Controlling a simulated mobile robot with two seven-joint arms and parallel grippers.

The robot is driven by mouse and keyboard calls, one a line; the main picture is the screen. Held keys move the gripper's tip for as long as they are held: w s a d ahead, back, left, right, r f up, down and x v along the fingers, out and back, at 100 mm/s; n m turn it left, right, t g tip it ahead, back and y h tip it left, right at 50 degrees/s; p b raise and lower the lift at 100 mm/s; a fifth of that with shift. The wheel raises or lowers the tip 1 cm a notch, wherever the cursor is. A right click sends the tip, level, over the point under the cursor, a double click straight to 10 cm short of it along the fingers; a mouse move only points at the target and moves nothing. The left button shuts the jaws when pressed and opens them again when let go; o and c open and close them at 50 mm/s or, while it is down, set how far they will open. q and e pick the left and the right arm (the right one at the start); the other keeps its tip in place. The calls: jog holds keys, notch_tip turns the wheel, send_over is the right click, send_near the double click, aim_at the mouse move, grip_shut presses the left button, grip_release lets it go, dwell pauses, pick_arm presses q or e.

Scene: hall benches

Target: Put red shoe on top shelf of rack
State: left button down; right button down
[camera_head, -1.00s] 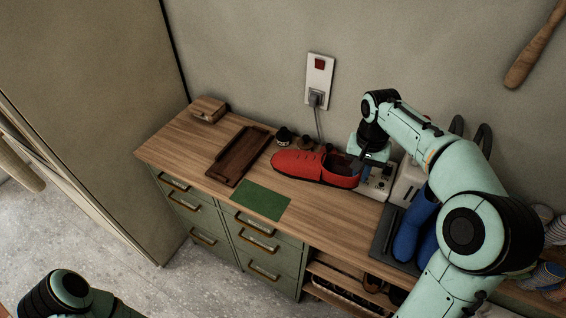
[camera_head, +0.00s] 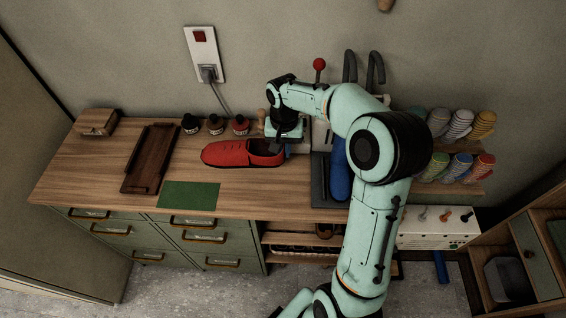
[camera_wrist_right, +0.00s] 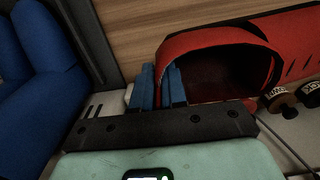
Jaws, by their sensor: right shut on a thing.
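The red shoe (camera_head: 232,153) is at the back of the wooden counter (camera_head: 100,165), its toe to the left and its opening to the right. My right gripper (camera_head: 284,148) comes down at its heel end. In the right wrist view the blue fingers (camera_wrist_right: 171,86) are shut on the heel rim of the red shoe (camera_wrist_right: 215,43), one finger inside the opening. The shoe seems to be on or just above the counter. Open wooden shelves (camera_head: 290,238) holding some shoes show below the counter; I cannot tell whether these are the rack. My left gripper is out of view.
A blue pair of boots (camera_head: 339,172) stands on a dark tray (camera_head: 319,185) right of the shoe. Small bottles (camera_head: 215,124) stand behind it. A brown tray (camera_head: 150,158) and a green mat (camera_head: 188,195) lie left. Rolled socks (camera_head: 460,124) fill shelves at right.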

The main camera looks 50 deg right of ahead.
jog(key=shift+f, duration=3.2)
jog(key=shift+w+f+b, duration=0.1)
jog(key=shift+f+b, duration=0.1)
jog(key=shift+b, duration=0.1)
jog(key=c, duration=1.2)
grip_release()
jog(key=shift+r, duration=0.1)
